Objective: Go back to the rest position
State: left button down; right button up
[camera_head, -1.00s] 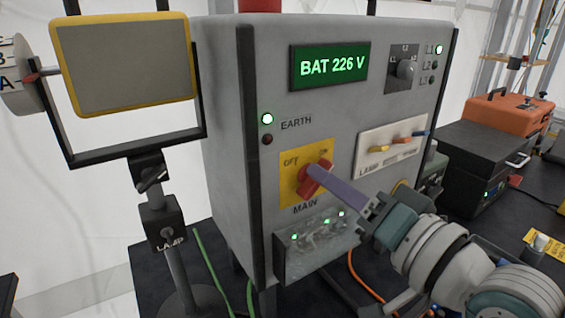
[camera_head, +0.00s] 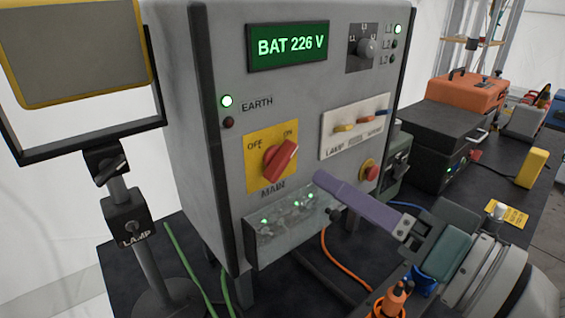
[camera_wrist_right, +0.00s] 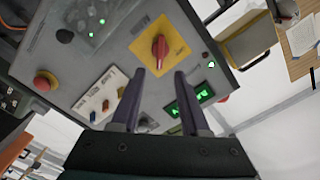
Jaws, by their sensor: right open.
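My right gripper (camera_head: 320,180) reaches in from the lower right of the head view, with purple fingers pointing at the grey control cabinet (camera_head: 200,150). It is apart from the red main switch (camera_head: 280,160), which is turned toward ON on its yellow plate. In the right wrist view the two fingers of my right gripper (camera_wrist_right: 158,80) are spread with nothing between them. The red main switch (camera_wrist_right: 160,48) shows beyond the fingertips. My left gripper is in neither view.
A lamp panel (camera_head: 75,55) on a stand is at the left. A black case (camera_head: 445,140), an orange case (camera_head: 465,95) and a yellow block (camera_head: 532,167) lie on the dark table at the right. An orange cable (camera_head: 345,265) runs below the cabinet.

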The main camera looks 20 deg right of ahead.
jog(key=shift+v, duration=0.95)
jog(key=s+a+f+n+g+h, duration=0.1)
jog(key=s+a+f+n+g, duration=0.3)
jog(key=a+f+n+g, duration=0.15)
jog(key=s+d+f+n+g+h, duration=0.1)
jog(key=s+d+g+h, duration=0.1)
jog(key=s+d+g, duration=0.3)
jog(key=s+d+f+n+g+h, duration=0.1)
jog(key=s+f+g+h, duration=0.15)
jog(key=s, duration=0.45)
notch_tip(320, 180, up, 32)
jog(key=p, duration=3.1)
jog(key=shift+s+d+r+p, duration=0.2)
jog(key=shift+d+p, duration=0.05)
jog(key=shift+p, duration=0.05)
jog(key=shift+h, duration=0.25)
